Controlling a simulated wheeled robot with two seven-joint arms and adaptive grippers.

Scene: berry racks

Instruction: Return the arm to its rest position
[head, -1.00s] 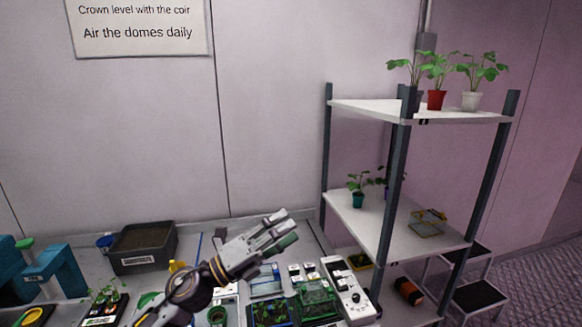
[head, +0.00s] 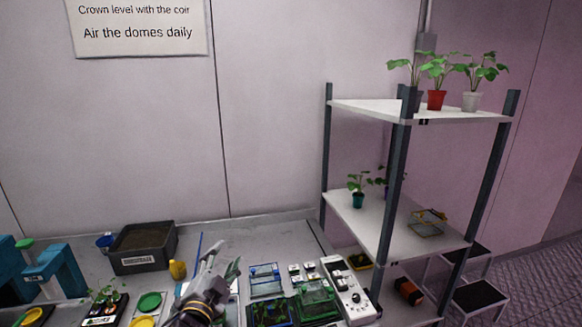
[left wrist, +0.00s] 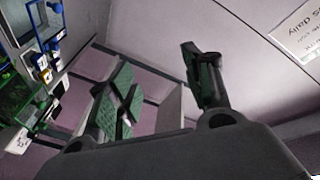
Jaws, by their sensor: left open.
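My left gripper (head: 222,268) is low in the middle of the head view, above the bench, with its fingers pointing up and to the right. In the left wrist view its two green-padded fingers (left wrist: 165,85) stand apart with nothing between them. Behind them show the wall and part of the shelf rack. My right gripper is not in view.
A dark substrate tub (head: 143,262), a yellow bottle (head: 178,270) and green trays (head: 315,300) stand on the bench near the arm. The shelf rack (head: 395,190) with potted plants stands to the right.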

